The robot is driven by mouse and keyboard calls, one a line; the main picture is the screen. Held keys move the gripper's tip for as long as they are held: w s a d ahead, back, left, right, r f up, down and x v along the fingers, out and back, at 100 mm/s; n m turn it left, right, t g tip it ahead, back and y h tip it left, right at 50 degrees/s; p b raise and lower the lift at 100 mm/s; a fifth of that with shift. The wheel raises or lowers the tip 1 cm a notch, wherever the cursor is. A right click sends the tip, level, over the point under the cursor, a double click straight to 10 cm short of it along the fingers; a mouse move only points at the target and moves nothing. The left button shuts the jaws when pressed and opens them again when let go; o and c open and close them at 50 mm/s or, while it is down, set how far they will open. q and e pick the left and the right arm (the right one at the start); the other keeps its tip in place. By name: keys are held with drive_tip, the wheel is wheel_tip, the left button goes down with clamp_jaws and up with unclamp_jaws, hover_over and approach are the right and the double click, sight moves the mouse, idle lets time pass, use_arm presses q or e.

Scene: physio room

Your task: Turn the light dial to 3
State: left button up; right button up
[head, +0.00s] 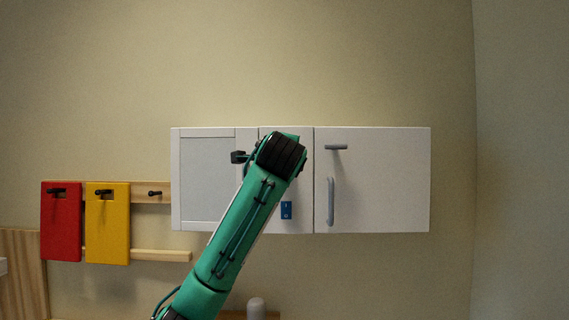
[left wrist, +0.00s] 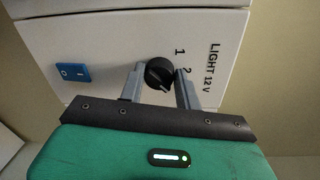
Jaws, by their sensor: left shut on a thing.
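The light dial (left wrist: 157,72) is a round black knob on a white panel (left wrist: 110,40) in the left wrist view. The panel is lettered "LIGHT 12 V", and the numbers 1 and 2 show beside the dial; no 3 is visible. My left gripper (left wrist: 160,78) has one grey finger on each side of the dial and is shut on it. A small pale mark shows at the dial's lower edge, but its setting is hard to read. In the head view my green left arm hides the dial and the fingers. My right gripper is in neither view.
A blue switch (left wrist: 73,73) sits on the same panel, left of the dial. The white cabinet (head: 385,180) has a door with a grey upright handle (head: 330,201) and a horizontal bar. Red (head: 61,225) and yellow (head: 108,225) boards hang on pegs at left.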

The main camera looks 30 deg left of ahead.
use_arm(q)
drive_tip(key=o, duration=1)
drive_tip(key=shift+d, duration=0.1)
drive_tip(key=shift+c, duration=0.2)
drive_tip(key=f+b+v, duration=0.1)
drive_tip(key=b+v, duration=0.5)
drive_tip(key=v, duration=0.7)
drive_tip(key=shift+s+r+b, duration=0.35)
drive_tip(key=shift+r+b, duration=0.05)
drive_tip(key=shift+r, duration=0.15)
drive_tip(key=shift+d, duration=0.15)
